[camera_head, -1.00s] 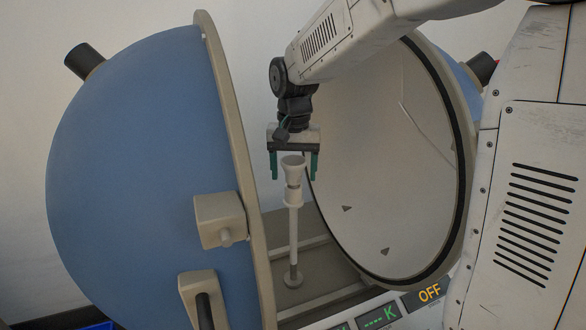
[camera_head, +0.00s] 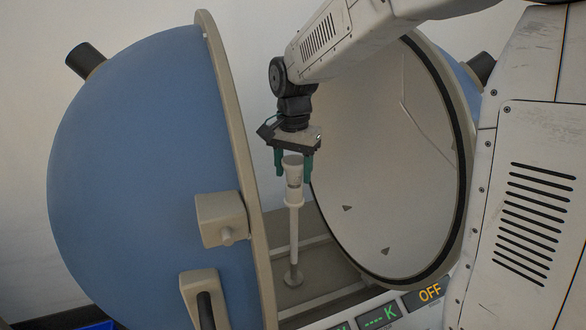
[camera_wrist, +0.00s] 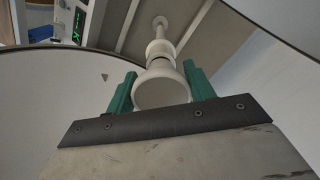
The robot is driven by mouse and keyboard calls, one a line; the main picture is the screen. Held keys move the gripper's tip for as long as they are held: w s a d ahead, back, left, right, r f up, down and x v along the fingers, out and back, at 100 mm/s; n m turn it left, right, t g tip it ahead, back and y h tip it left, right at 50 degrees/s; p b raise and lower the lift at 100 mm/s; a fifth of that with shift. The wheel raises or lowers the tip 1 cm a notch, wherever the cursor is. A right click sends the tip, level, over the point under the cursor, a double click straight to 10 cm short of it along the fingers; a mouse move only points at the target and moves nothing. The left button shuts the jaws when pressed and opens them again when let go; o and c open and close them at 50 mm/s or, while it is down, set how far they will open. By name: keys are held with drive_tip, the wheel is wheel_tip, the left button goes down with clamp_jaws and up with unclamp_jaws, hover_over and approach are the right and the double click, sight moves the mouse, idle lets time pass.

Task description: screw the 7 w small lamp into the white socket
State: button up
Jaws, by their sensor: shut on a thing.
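The small lamp (camera_head: 292,163) is pale, with a wide flat top tapering down, and stands upright above the white socket. Its lower end meets the mouth of the white socket (camera_head: 293,198), which sits on a thin upright post; how deep it sits I cannot tell. My gripper (camera_head: 293,170) points straight down with its green fingers on either side of the lamp, shut on it. In the wrist view the lamp's round face (camera_wrist: 160,93) lies between the fingers, with the socket (camera_wrist: 160,49) in line behind it. The 7 W marking is not visible.
The post (camera_head: 293,240) stands between the open blue half-sphere (camera_head: 130,170) at left and the white-lined half (camera_head: 390,160) at right. Their rims leave little sideways room. A panel in front shows OFF (camera_head: 430,292) and a K display (camera_head: 379,316) with dashes.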

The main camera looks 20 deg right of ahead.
drive_tip(key=m, duration=0.4)
drive_tip(key=shift+w+d+m, duration=0.1)
drive_tip(key=shift+m, duration=0.2)
drive_tip(key=m, duration=0.4)
drive_tip(key=shift+w, duration=0.1)
drive_tip(key=m, duration=0.4)
drive_tip(key=shift+m, duration=0.4)
drive_tip(key=m, duration=0.4)
drive_tip(key=shift+w+m, duration=0.15)
drive_tip(key=shift+m, duration=0.15)
drive_tip(key=o, duration=0.9)
drive_tip(key=shift+c, duration=0.2)
